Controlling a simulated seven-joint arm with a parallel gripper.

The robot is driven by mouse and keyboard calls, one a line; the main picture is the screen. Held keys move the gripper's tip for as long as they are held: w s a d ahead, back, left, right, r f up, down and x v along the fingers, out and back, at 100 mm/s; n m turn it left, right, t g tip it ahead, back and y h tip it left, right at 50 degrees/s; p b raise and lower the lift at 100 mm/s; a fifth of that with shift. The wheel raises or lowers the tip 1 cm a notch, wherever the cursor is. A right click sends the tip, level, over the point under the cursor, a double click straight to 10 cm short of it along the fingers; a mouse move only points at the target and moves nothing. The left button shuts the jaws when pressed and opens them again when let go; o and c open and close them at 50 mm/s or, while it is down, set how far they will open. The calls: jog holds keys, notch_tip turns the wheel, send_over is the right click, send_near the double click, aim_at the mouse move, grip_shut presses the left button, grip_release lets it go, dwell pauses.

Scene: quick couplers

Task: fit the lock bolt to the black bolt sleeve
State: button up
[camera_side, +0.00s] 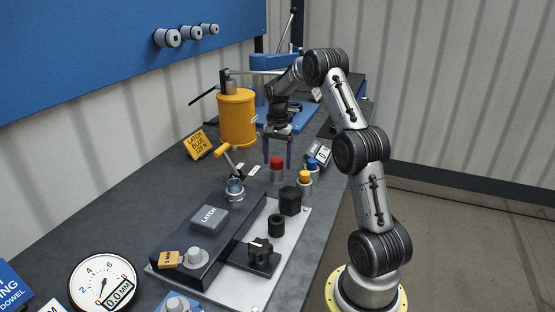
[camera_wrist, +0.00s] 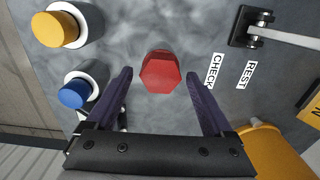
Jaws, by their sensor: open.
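A part with a red hexagonal head (camera_side: 277,162) stands upright on the dark bench; its red head (camera_wrist: 160,72) is central in the wrist view. No label shows which part is the lock bolt. My gripper (camera_side: 277,163) is open and empty, pointing down over the red head. In the wrist view its two dark fingertips (camera_wrist: 160,74) lie either side of the head, with gaps. A short black round sleeve (camera_side: 277,226) stands on the light plate (camera_side: 300,218), likely the bolt sleeve. Its bore is hard to see.
Yellow-topped (camera_side: 305,176) and blue-topped (camera_side: 312,164) parts stand close by.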

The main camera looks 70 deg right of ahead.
jog(key=c, duration=1.3)
jog(key=o, duration=1.3)
